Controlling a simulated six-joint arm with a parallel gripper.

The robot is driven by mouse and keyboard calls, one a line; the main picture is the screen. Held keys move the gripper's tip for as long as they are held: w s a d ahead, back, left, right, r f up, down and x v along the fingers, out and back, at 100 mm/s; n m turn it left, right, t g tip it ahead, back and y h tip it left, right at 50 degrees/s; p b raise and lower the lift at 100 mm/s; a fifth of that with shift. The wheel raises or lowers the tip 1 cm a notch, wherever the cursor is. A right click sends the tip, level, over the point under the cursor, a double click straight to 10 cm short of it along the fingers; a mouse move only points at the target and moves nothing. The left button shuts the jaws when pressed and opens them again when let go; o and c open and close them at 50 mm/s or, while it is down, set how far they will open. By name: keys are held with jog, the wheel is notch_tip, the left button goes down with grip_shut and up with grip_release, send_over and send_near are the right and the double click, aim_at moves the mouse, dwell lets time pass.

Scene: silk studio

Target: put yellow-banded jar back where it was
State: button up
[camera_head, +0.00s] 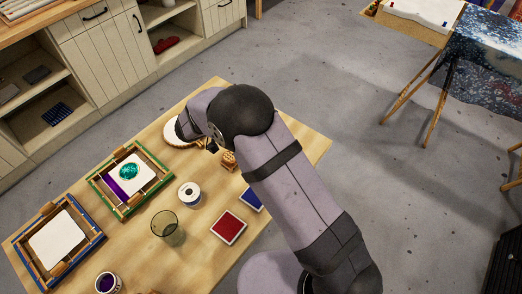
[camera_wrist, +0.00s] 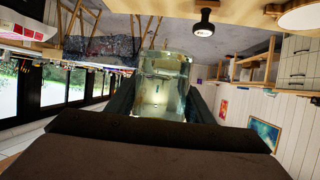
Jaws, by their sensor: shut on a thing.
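My gripper (camera_wrist: 160,102) is shut on a clear glass jar (camera_wrist: 163,72) with a pale greenish tint, seen between its two dark fingers in the wrist view. I cannot make out a yellow band on this jar. In the head view my arm hides the held jar and most of my gripper, at the far part of the table. A white pot with a dark centre (camera_head: 190,194) stands on the table, and a jar of purple (camera_head: 107,282) stands at the near edge. I see no yellow band on either.
The wooden table (camera_head: 190,252) carries a clear empty glass (camera_head: 168,228), a green frame (camera_head: 131,181), a blue frame (camera_head: 57,241), a red pad (camera_head: 228,228) and a blue pad (camera_head: 251,199). A white round thing (camera_head: 178,134) lies by my wrist. Bare wood shows right of my arm.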

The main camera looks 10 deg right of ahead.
jog(key=shift+w+d+f+p, duration=0.1)
jog(key=shift+d+f+p, duration=0.35)
jog(key=shift+f, duration=2.05)
jog(key=shift+d+f+p, duration=0.3)
jog(key=shift+d+f, duration=0.15)
jog(key=shift+f, duration=2)
jog(key=shift+w+d+f+p, duration=0.1)
jog(key=shift+d+f+p, duration=0.35)
jog(key=shift+f, duration=2.05)
jog(key=shift+f, duration=0.2)
jog(key=o, duration=1.2)
jog(key=shift+o, duration=0.2)
jog(key=shift+r, duration=0.15)
